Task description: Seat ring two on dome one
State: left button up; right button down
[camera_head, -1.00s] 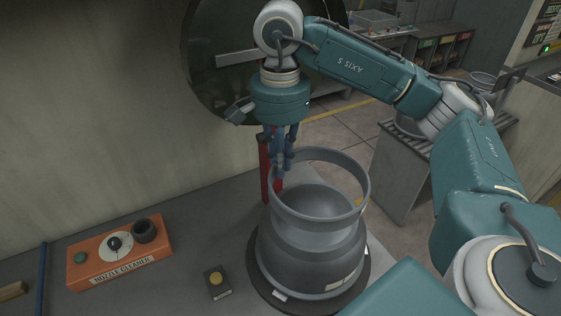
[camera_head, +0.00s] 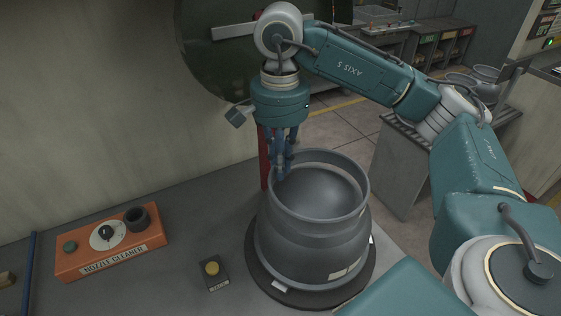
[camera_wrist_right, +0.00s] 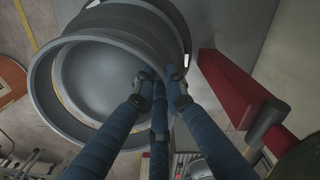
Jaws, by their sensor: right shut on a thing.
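Ring two (camera_head: 318,209) is a wide grey metal band with a thick rim. It sits at the top of the grey, rounded dome one (camera_head: 305,247), with no clear gap between them in the head view. Whether it is fully seated I cannot tell. My right gripper (camera_head: 281,172) points down and is shut on the ring's far-left wall. In the right wrist view the blue fingers (camera_wrist_right: 158,85) grip the rim of the ring (camera_wrist_right: 42,88), and a smooth grey surface shows inside it. My left gripper is out of view.
The dome stands on a dark round base (camera_head: 262,277) on the grey bench. An orange nozzle cleaner (camera_head: 110,262) and a small box with a yellow button (camera_head: 213,284) are to the left. A red post (camera_head: 266,175) stands close behind the ring.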

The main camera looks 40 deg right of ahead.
jog(key=shift+f, duration=0.35)
jog(key=c, duration=1.7)
grip_release()
notch_tip(320, 180, up, 12)
jog(key=shift+r, duration=0.1)
